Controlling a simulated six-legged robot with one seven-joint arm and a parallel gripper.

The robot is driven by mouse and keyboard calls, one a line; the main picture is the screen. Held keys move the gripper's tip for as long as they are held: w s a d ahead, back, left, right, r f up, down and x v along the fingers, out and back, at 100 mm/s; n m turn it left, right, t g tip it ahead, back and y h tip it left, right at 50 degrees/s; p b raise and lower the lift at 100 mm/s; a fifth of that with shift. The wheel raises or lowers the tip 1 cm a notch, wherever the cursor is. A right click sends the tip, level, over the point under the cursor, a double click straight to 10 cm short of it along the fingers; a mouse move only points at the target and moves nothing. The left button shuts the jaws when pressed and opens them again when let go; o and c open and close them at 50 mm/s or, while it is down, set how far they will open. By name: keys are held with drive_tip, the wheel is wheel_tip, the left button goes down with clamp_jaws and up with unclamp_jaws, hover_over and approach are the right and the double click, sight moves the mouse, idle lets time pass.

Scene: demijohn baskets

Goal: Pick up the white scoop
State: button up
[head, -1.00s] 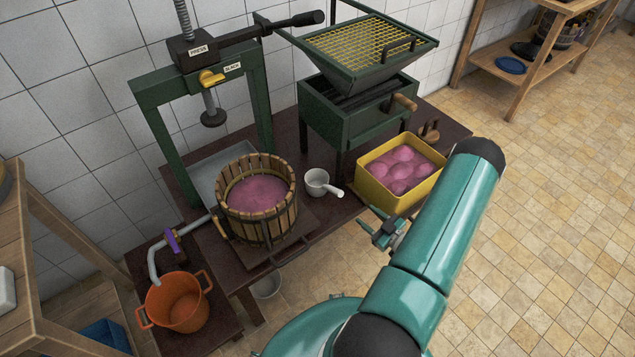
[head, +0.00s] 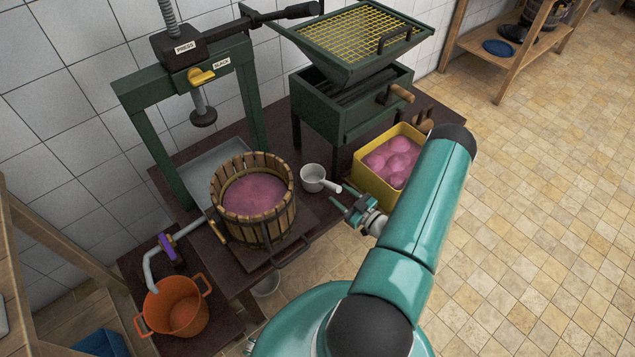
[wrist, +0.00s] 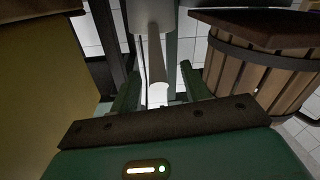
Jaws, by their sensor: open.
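The white scoop (head: 314,178) sits on the dark table between the slatted wooden basket and the yellow crate, its handle pointing right and toward me. My gripper (head: 344,207) is open, just in front of the handle. In the wrist view the scoop's pale handle (wrist: 157,62) runs down between the two green fingers (wrist: 158,90), with its light end close to the palm. I cannot tell whether the fingers touch it. The scoop's cup is partly cut off at the top of the wrist view.
The yellow crate (head: 376,190) is close on the right. A green crusher (head: 318,122) stands behind. An orange bucket (head: 158,325) is at lower left.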

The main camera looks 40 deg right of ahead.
sight(331, 185)
drive_tip(key=w, duration=0.6)
drive_tip(key=shift+a+f, duration=0.1)
clamp_jaws()
